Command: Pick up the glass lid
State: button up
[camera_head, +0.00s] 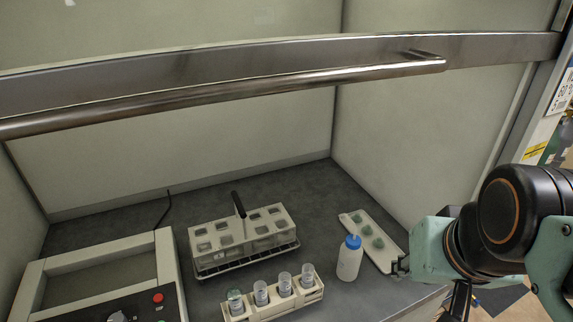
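My gripper (401,266) is low at the right, by the near right end of the tray. I see no lid clearly held.
A white bottle with a blue cap (349,259) stands just left of the tray. A small rack (273,310) holds several vials, one with a greenish top. The sash handle (290,82) spans above.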

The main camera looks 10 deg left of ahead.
aim_at(234, 294)
jog(key=u, duration=1.5)
